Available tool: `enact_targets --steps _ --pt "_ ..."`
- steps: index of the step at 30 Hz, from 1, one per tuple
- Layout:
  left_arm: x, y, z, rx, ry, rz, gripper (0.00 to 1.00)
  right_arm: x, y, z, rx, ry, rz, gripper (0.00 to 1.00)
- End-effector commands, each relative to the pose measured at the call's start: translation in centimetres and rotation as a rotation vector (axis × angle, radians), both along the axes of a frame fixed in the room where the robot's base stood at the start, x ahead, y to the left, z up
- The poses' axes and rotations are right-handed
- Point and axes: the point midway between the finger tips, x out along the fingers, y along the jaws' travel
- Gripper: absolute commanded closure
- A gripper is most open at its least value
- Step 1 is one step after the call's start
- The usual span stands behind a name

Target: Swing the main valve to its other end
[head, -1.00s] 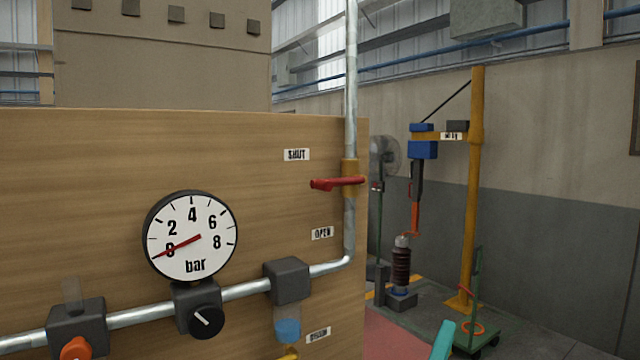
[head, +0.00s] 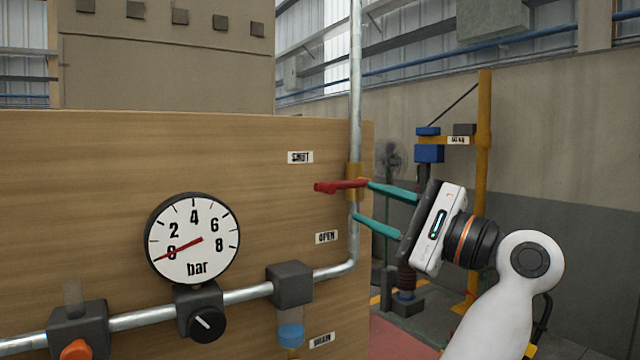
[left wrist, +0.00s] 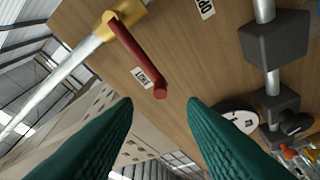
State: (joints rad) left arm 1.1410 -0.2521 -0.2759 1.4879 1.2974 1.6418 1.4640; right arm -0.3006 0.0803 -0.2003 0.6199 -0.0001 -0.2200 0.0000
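The main valve has a red lever (head: 338,187) on a yellow body (head: 355,171) on the vertical pipe at the board's right edge. The lever points left, roughly level, just below the SHUT label (head: 300,157) and above the OPEN label (head: 326,237). My left gripper (head: 363,201) is open with teal fingers, close to the valve on its right in the head view. In the left wrist view the lever (left wrist: 138,58) lies ahead, its free end near the gap between the fingertips (left wrist: 160,101). I see no grip on it. My right gripper is not in view.
A round gauge (head: 192,239) reads about 0 bar. Below it sits a black knob (head: 207,324) on the lower pipe. A yellow hoist post (head: 483,180) stands behind, beyond the board.

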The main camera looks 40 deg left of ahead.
Motion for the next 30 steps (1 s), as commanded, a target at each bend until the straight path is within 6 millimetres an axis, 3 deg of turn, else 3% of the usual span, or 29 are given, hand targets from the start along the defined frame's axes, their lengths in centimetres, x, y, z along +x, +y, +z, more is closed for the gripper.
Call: enact_targets --steps 9,15,21,30 --pt "0.3 6.2 1.6 0.005 0.002 0.006 0.62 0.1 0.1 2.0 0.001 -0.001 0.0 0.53" --pt "0.5 9.3 2.2 0.005 0.003 0.005 0.62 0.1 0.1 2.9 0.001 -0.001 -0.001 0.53" --pt "0.6 10.5 2.4 0.004 0.003 0.002 0.62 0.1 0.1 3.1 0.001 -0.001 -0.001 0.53" --pt "0.6 10.6 2.3 0.004 0.004 0.001 0.65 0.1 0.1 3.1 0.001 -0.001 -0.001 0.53"
